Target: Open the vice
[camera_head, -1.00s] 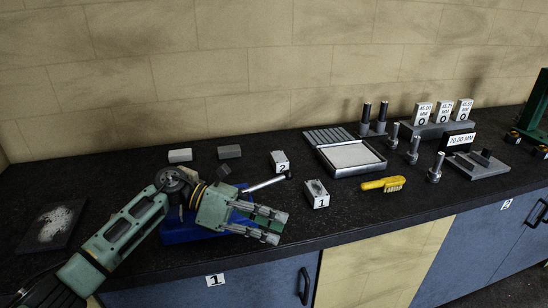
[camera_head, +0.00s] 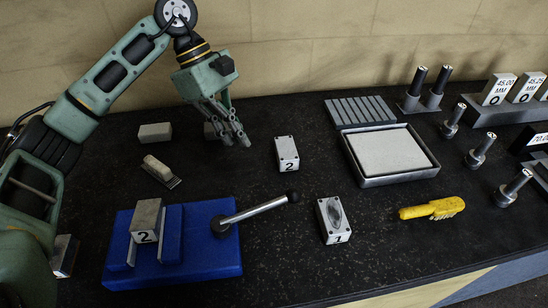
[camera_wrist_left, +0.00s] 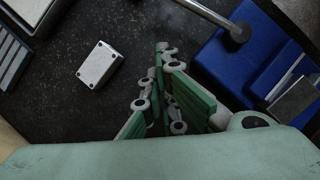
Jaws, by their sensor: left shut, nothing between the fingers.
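The blue vice (camera_head: 205,265) stands on the bench at the lower left of the head view. A grey block marked 2 (camera_head: 146,216) sits between its jaws; I cannot tell how tightly. The vice's metal handle (camera_head: 255,208) points right and slightly back, ending in a black knob (camera_head: 293,196). My left gripper (camera_head: 240,141) is shut and empty, behind the vice and clear of the handle. In the left wrist view, the shut fingers (camera_wrist_left: 163,50) lie left of the vice (camera_wrist_left: 225,65) and its handle (camera_wrist_left: 203,12). My right gripper is not in view.
Another block marked 2 (camera_head: 287,154) and a block marked 1 (camera_head: 333,221) stand right of the vice. A small brush (camera_head: 160,170) and a pale block (camera_head: 155,132) lie behind it. A framed plate (camera_head: 390,153) and a yellow brush (camera_head: 432,209) are further right.

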